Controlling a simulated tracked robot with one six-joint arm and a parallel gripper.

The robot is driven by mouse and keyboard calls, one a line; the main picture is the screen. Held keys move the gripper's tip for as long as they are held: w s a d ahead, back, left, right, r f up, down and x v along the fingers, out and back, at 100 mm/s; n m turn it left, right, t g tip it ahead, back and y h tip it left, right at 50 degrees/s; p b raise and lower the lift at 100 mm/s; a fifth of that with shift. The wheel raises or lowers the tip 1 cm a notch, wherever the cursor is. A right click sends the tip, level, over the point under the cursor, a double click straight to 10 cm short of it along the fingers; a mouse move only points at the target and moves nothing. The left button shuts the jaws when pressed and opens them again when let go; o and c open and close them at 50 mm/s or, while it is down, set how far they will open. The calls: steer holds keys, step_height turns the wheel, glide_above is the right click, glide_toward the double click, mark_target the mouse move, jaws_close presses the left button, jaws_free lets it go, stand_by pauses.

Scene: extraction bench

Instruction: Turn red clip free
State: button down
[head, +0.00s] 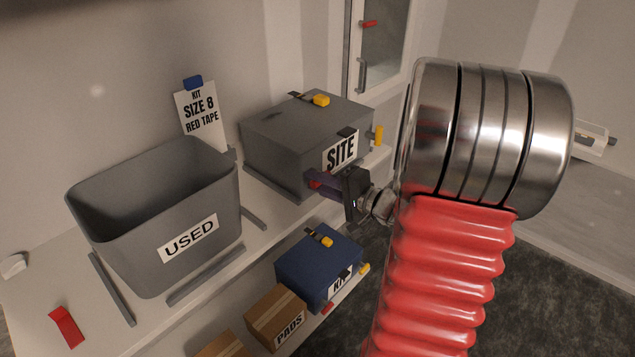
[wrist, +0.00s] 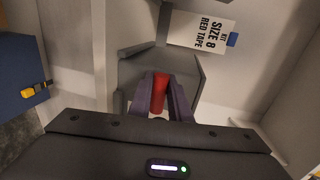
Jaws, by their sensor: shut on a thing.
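My gripper (head: 325,184) reaches in from the right to the lower front of the grey SITE box (head: 285,137), which stands on the bench. Its dark purple fingers are shut on a red clip (head: 313,184), of which only a small part shows in the head view. In the wrist view the red clip (wrist: 160,88) stands between the two fingers of my gripper (wrist: 162,98), with a grey surface behind it. Whether the clip still bears on the box cannot be told. Yellow clips sit on the SITE box's top (head: 321,100) and right side (head: 378,135).
The open grey USED bin (head: 160,215) stands left, empty as far as I see. A SIZE 8 RED TAPE card (head: 200,115) is behind it. A loose red piece (head: 66,327) lies front left. Below are a blue KIT box (head: 318,262) and a PADS carton (head: 276,315).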

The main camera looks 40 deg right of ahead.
steer(key=shift+s+a+f, duration=0.1)
steer(key=shift+f, duration=0.2)
steer(key=c, duration=1.9)
jaws_free()
steer(key=shift+c, duration=0.2)
steer(key=o, duration=0.3)
steer(key=shift+r, duration=0.2)
steer(key=v, duration=1.3)
steer(key=shift+s, duration=0.35)
steer(key=shift+r, duration=0.1)
